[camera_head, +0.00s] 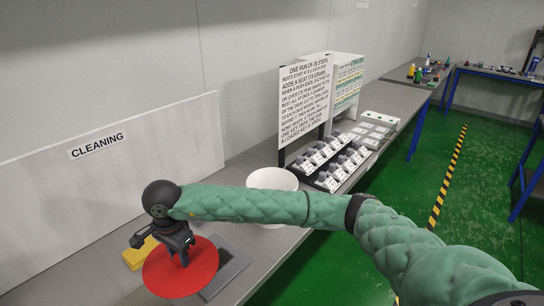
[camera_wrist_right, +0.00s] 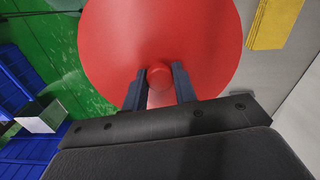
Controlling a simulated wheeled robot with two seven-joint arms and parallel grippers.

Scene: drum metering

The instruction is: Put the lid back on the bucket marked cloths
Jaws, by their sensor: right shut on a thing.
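A round red lid (camera_head: 160,280) is held flat by my right gripper (camera_head: 184,260) above the left end of the grey bench. In the right wrist view, the gripper's two fingers (camera_wrist_right: 158,74) are closed on the knob at the middle of the lid (camera_wrist_right: 205,35). A white bucket (camera_head: 272,180) stands on the bench to the right of the lid, partly hidden behind my right arm. Its top appears uncovered, and I see no marking on it. My left gripper is not in view.
A yellow item (camera_head: 136,257) and a dark grey flat plate (camera_head: 232,264) lie beside the lid. A "CLEANING" panel (camera_head: 98,147) stands behind. Right of the bucket are a text sign (camera_head: 305,105) and racks of small labelled items (camera_head: 328,166).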

